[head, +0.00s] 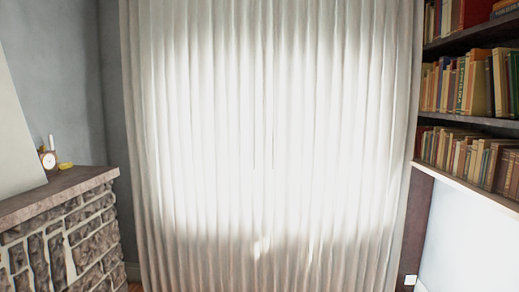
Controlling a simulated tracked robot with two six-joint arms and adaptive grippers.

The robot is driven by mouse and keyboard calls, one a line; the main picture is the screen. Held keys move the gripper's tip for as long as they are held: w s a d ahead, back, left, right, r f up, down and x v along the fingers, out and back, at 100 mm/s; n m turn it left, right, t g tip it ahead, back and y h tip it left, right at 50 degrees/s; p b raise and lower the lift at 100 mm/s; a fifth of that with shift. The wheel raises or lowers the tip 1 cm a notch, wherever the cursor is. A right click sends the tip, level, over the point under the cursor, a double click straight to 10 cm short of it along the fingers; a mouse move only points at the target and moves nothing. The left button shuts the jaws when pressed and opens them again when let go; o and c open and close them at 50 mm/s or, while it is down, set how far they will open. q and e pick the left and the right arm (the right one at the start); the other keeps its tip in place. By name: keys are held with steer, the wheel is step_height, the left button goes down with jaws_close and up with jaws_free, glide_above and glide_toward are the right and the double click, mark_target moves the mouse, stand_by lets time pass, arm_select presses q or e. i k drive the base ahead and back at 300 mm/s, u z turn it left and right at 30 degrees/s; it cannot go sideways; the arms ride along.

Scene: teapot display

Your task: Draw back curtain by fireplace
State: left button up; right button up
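A white pleated curtain (200,150) hangs straight across the middle of the head view, from the top edge to the bottom edge. It is drawn across, with bright light glowing through its centre. A faint vertical line near the middle may be where two panels meet; I cannot tell for sure. The stone fireplace (65,240) with its brown mantel (60,192) stands at the lower left, beside the curtain's left edge. Neither of my grippers shows in this view.
A small clock (48,160) and a yellow object (66,166) sit on the mantel. Shelves of books (470,85) line the wall at the right, close to the curtain's right edge. No obstacle shows in front of the curtain's middle.

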mark_target(258, 137)
steer(key=u, duration=0.05)
steer(key=i, duration=2)
steer(key=u, duration=0.7)
steer(key=i, duration=1.3)
steer(key=u, duration=0.3)
